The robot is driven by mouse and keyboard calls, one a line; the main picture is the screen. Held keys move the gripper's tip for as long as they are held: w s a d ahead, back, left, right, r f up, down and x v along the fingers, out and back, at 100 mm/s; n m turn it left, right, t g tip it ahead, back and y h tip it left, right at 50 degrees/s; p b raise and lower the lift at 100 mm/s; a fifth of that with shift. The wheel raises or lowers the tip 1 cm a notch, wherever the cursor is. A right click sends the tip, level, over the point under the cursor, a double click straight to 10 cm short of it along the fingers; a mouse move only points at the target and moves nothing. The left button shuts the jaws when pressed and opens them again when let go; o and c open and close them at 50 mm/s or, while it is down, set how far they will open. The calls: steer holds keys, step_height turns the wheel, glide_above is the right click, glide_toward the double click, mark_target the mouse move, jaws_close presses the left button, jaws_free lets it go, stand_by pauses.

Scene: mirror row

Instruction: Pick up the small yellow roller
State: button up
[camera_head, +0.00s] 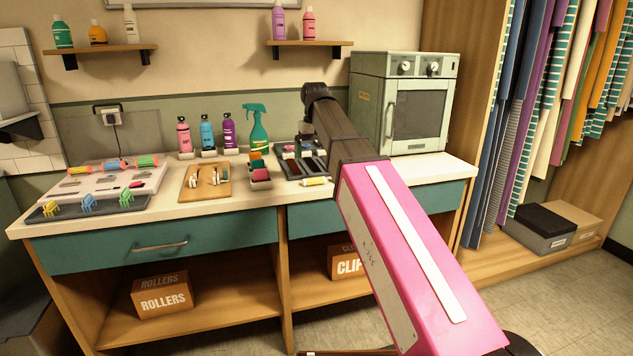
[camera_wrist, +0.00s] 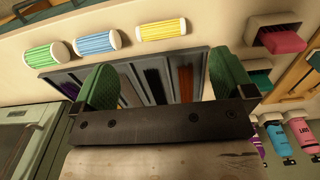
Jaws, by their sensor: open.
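The small yellow roller (camera_head: 315,181) lies on the counter just in front of the dark compartment tray, left of my arm. In the wrist view the yellow roller (camera_wrist: 161,30) is the rightmost of three rollers in a row, beside a blue roller (camera_wrist: 97,43) and a green roller (camera_wrist: 47,55). My gripper (camera_wrist: 165,80) is open and empty, its two green fingers spread in front of the compartment tray (camera_wrist: 203,78). The yellow roller is beyond the fingers, apart from them. In the head view my fingers are not visible, and the arm hides the blue and green rollers.
Bottles (camera_head: 206,136) stand behind. An oven (camera_head: 405,103) is at the right end of the counter (camera_head: 225,208). Larger rollers (camera_head: 115,164) lie on a stand at the left.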

glide_above(315, 180)
steer(key=f, duration=0.5)
steer(key=shift+s, duration=0.4)
steer(key=shift+w+f, duration=0.2)
steer(key=shift+f, duration=1.2)
steer(key=shift+w+f, duration=0.2)
steer(key=shift+f, duration=1.2)
steer(key=shift+c, duration=0.3)
steer(key=c, duration=0.7)
